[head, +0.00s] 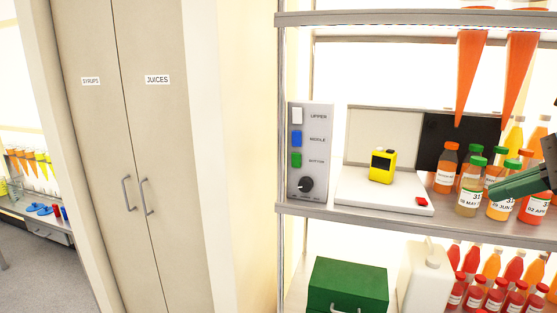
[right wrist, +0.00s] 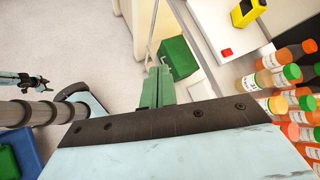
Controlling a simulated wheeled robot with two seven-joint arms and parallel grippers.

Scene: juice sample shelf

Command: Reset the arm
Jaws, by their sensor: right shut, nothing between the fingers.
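My right gripper (head: 494,188) comes in from the right edge of the head view, its green fingers in front of the juice bottles (head: 468,200) on the middle shelf. In the right wrist view my right gripper (right wrist: 160,72) is shut, with its fingers together and nothing between them. Whether it touches a bottle I cannot tell. What looks like my left gripper (right wrist: 36,81) shows small at the left of the right wrist view, over the floor. Its jaws are too small to read. The left arm is not in the head view.
The metal shelf (head: 340,212) holds a white scale (head: 355,194) with a yellow device (head: 382,166) and a switch panel (head: 310,150). Orange cones (head: 471,70) hang above. A green box (head: 347,287) and white jug (head: 425,277) stand below. Tall cabinet doors (head: 150,130) are left.

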